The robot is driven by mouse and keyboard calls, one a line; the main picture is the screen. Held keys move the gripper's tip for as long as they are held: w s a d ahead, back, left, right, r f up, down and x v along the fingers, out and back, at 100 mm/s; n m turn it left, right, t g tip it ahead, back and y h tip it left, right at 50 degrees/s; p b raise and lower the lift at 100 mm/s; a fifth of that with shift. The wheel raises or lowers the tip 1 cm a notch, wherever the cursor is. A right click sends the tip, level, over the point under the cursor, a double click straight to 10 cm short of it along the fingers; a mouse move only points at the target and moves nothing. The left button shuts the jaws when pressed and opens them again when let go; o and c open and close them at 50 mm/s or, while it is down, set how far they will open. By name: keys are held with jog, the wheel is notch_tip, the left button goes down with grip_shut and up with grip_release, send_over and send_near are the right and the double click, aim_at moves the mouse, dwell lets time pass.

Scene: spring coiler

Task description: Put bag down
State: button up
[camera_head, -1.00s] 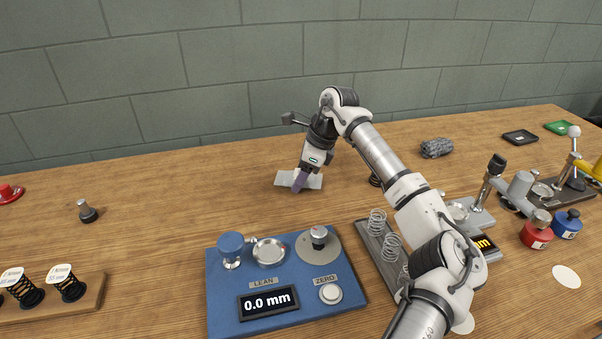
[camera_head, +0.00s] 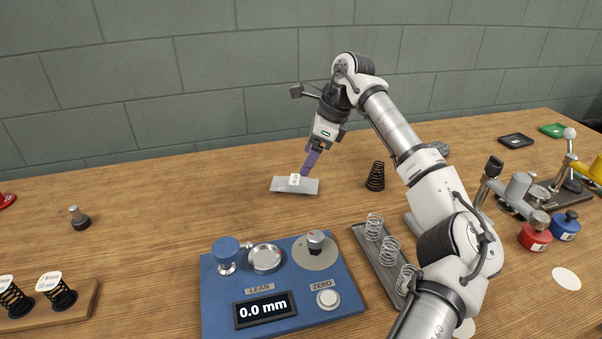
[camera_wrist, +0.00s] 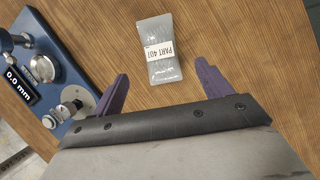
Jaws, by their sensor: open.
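The bag (camera_head: 296,186) is a flat grey pouch with a white label, lying on the wooden table behind the blue gauge board. It also shows in the wrist view (camera_wrist: 163,70), where its label reads "PART 407" upside down. My gripper (camera_head: 306,172) has purple fingers and is above the bag in the head view. In the wrist view my gripper (camera_wrist: 163,84) has its fingers spread wide, with nothing between them. The bag lies beyond the fingers, apart from them.
The blue gauge board (camera_head: 215,315) reads 0.0 mm. A black spring (camera_head: 375,176) stands right of the bag, and a grey tray of springs (camera_head: 363,240) is nearer. A small dark-based knob (camera_head: 80,219) stands at left. The table around the bag is clear.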

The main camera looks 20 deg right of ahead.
jog(key=shift+v, duration=2.05)
